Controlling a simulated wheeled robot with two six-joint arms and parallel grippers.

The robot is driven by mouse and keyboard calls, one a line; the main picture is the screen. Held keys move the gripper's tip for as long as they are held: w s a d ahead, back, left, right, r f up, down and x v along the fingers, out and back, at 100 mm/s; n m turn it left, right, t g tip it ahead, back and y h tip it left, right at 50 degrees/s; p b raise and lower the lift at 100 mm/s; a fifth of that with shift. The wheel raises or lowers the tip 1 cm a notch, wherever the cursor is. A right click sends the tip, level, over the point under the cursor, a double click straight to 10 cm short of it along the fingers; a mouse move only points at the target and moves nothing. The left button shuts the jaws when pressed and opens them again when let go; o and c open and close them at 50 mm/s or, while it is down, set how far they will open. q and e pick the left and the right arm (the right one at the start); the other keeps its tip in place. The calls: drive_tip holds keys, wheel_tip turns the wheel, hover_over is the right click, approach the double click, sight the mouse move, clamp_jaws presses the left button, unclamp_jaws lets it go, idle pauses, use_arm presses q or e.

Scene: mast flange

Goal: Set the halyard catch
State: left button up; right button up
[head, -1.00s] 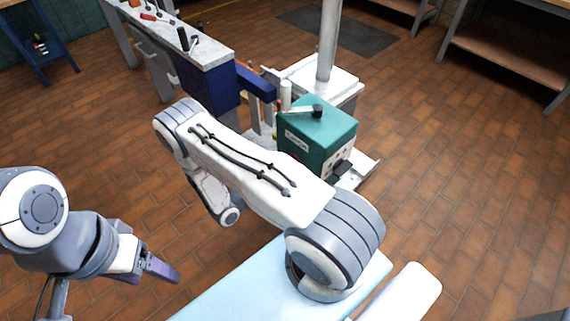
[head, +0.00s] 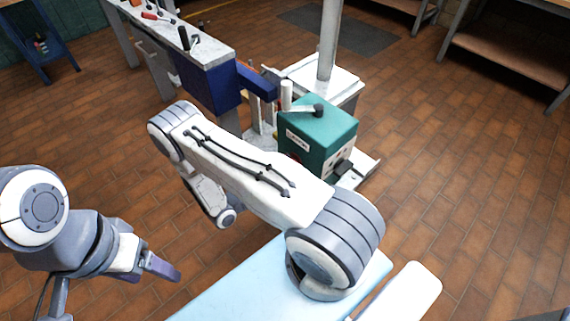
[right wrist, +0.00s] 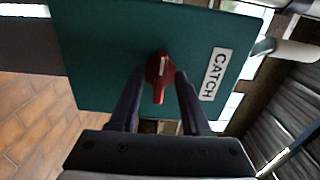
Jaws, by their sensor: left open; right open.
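A teal box (head: 307,146) stands at the foot of a pale mast (head: 329,45). A lever with a black knob (head: 318,110) lies across its top. In the right wrist view, the box face (right wrist: 105,50) carries a white CATCH label (right wrist: 215,74) and a red knob (right wrist: 158,82). My right gripper (right wrist: 160,96) is open, with its fingers on either side of the red knob; I cannot tell if they touch it. In the head view this gripper is hidden behind my right arm. My left gripper (head: 165,269) is open and empty, low at the left, far from the box.
A bench with a dark blue side (head: 208,85) and tools on its pale top stands left of the box. A blue arm (head: 257,84) juts from it towards the mast. Brown tiled floor (head: 465,190) is clear at the right.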

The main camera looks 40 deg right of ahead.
drive_tip(key=a, duration=0.9)
drive_tip(key=shift+s+a, duration=0.2)
drive_tip(key=shift+s, duration=0.2)
drive_tip(key=s+a+r+m+g+y, duration=0.1)
drive_tip(key=s+a+r+m+y, duration=0.8)
drive_tip(key=r+m, duration=0.45)
drive_tip(key=s+a+r+m+y, duration=0.7)
drive_tip(key=a+r+m+y, duration=0.35)
drive_tip(key=m, duration=0.55)
wheel_tip(320, 180, up, 24)
drive_tip(key=p, duration=2.3)
drive_tip(key=shift+a+f, duration=0.2)
drive_tip(key=shift+a, duration=0.1)
